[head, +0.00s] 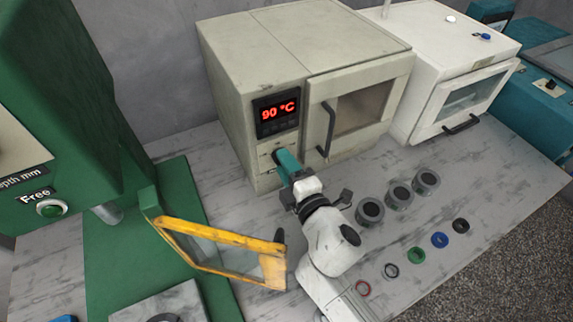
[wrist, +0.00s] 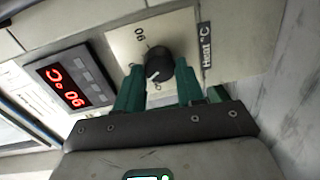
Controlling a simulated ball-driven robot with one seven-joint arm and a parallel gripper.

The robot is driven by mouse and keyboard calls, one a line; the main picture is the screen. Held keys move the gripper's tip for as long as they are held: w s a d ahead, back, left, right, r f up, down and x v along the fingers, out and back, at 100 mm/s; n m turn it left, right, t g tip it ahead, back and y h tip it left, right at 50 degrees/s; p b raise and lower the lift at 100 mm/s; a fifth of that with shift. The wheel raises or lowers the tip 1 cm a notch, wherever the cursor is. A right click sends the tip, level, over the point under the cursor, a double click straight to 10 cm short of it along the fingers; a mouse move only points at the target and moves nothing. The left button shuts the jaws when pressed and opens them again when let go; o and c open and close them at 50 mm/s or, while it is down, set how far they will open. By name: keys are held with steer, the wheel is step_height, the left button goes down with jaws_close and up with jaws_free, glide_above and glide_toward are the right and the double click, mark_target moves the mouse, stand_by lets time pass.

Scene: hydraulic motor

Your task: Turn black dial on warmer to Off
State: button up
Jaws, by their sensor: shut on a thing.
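The warmer (head: 270,50) is a beige box with a closed windowed door. Its red display (head: 278,112) reads 90 °C, and the display also shows upside down in the wrist view (wrist: 63,86). The black dial (wrist: 159,62) sits on a pale plate marked 90, beside a Heat °C label. A white pointer mark shows on the dial. My gripper (wrist: 159,80) has its green fingers on both sides of the dial and is shut on it. In the head view my gripper (head: 283,160) reaches the lower front panel and hides the dial.
The warmer's door handle (head: 327,130) is just right of my gripper. A yellow-framed guard (head: 225,235) on a green machine (head: 60,110) stands left of my arm. Several grey cylinders and coloured rings lie right of my arm. A white oven (head: 455,60) stands further right.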

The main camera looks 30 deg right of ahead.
steer(key=shift+f+n, duration=0.2)
steer(key=shift+n, duration=3.8)
steer(key=o, duration=1)
steer(key=shift+h, duration=0.3)
steer(key=shift+o, duration=0.2)
steer(key=shift+s, duration=0.1)
steer(key=s+b, duration=0.3)
steer(key=s, duration=0.7)
steer(key=shift+s+a+r, duration=0.25)
steer(key=shift+s, duration=0.05)
